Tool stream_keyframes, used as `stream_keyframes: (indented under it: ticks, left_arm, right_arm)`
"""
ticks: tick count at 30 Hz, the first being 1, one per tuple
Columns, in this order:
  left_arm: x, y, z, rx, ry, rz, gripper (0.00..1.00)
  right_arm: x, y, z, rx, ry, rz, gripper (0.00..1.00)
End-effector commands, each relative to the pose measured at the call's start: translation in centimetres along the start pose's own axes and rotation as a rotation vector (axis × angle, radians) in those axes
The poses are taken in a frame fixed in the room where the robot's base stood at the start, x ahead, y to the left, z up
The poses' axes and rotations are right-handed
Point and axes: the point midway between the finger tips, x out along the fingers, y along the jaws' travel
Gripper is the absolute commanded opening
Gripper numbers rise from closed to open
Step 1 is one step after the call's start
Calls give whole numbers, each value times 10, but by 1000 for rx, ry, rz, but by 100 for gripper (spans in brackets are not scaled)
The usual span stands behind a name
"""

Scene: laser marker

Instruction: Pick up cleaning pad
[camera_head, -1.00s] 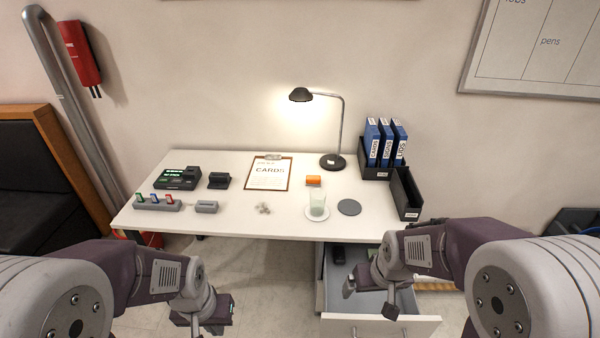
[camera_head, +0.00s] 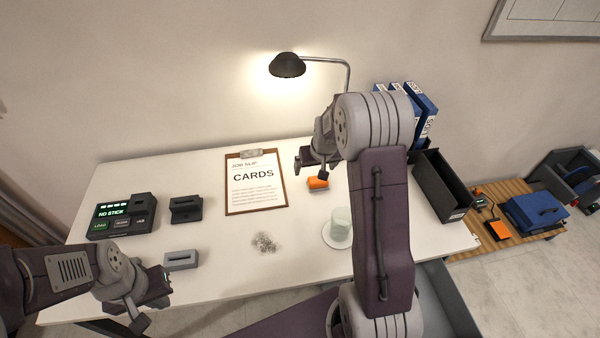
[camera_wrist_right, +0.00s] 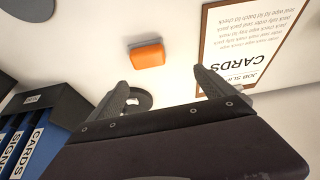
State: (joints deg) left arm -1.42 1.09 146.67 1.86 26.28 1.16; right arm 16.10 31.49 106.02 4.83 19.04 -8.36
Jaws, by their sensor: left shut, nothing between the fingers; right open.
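My left gripper (camera_head: 146,306) is shut and empty, near the desk's front left edge.
The clipboard (camera_head: 255,183) lies left of the pad. A glass (camera_head: 341,222) on a white coaster stands in front of it. The lamp (camera_head: 288,65) is behind. Small grey pieces (camera_head: 264,242) lie mid-desk. A black tray (camera_head: 440,187) and blue binders (camera_head: 424,105) stand right.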

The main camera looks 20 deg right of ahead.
Motion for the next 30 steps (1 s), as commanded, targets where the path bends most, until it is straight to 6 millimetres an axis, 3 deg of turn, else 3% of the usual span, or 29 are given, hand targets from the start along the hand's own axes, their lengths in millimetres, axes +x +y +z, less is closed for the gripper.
stream_keyframes:
  ticks: [5, 8, 14, 19, 27, 30]
  left_arm:
    - [5, 0, 1, 0, 0, 0, 0]
    - [5, 0, 1, 0, 0, 0, 0]
    - [7, 0, 1, 0, 0, 0, 0]
    - [7, 0, 1, 0, 0, 0, 0]
    - [11, 0, 1, 0, 0, 0, 0]
    - [11, 0, 1, 0, 0, 0, 0]
  right_arm:
    - [10, 12, 9, 25, -19, 9, 94]
    - [14, 13, 10, 26, -21, 9, 94]
    - [45, 13, 11, 25, -21, 9, 94]
    - [51, 13, 10, 25, -19, 9, 94]
    - [95, 16, 15, 25, -21, 9, 94]
    - [100, 16, 14, 24, -18, 9, 94]
